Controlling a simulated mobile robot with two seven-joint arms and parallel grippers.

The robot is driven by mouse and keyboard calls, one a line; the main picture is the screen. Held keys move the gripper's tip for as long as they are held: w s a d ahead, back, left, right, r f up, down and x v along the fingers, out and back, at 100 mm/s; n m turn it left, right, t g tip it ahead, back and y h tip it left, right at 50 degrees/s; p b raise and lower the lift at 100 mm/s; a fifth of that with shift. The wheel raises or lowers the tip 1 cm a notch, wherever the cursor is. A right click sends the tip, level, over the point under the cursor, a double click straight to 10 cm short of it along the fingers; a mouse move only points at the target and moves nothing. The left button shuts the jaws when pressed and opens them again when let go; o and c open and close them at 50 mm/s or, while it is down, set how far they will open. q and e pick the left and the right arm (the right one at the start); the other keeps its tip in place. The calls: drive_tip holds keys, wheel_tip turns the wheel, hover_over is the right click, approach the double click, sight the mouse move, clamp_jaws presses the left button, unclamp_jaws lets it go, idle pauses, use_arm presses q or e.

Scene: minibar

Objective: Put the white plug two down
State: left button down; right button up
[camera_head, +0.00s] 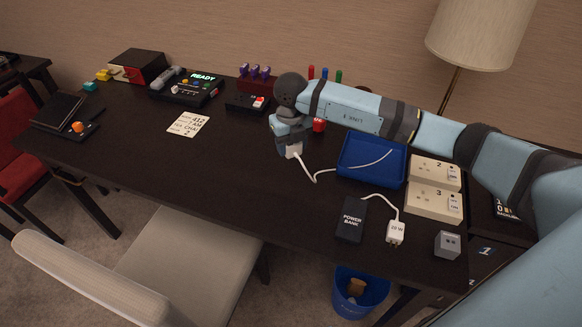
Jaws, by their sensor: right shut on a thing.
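My right gripper (288,145) reaches in from the right and is shut on a white plug (293,151), over the middle of the dark table. The plug shows just below the fingers, partly hidden by them. A white cable (313,179) runs from it to the blue tray (358,178). I cannot tell whether the plug touches the table. A second white plug (396,232), marked with a wattage, lies at the front right, cabled to a black power bank (351,221). My left gripper is not in view.
Two cream socket boxes, one marked 2 (431,168) and another in front (433,205), stand right of the tray. A grey cube (447,245) sits near the front right edge. A note card (189,124) lies left. The table's middle front is clear. A beige chair (190,260) stands before it.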

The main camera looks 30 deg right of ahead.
wheel_tip(320, 180, down, 5)
drive_tip(key=shift+f, duration=0.1)
wheel_tip(320, 180, down, 3)
drive_tip(key=shift+f, duration=0.2)
drive_tip(key=shift+f+b, duration=0.15)
drive_tip(key=shift+b, duration=0.2)
drive_tip(key=o, duration=1.2)
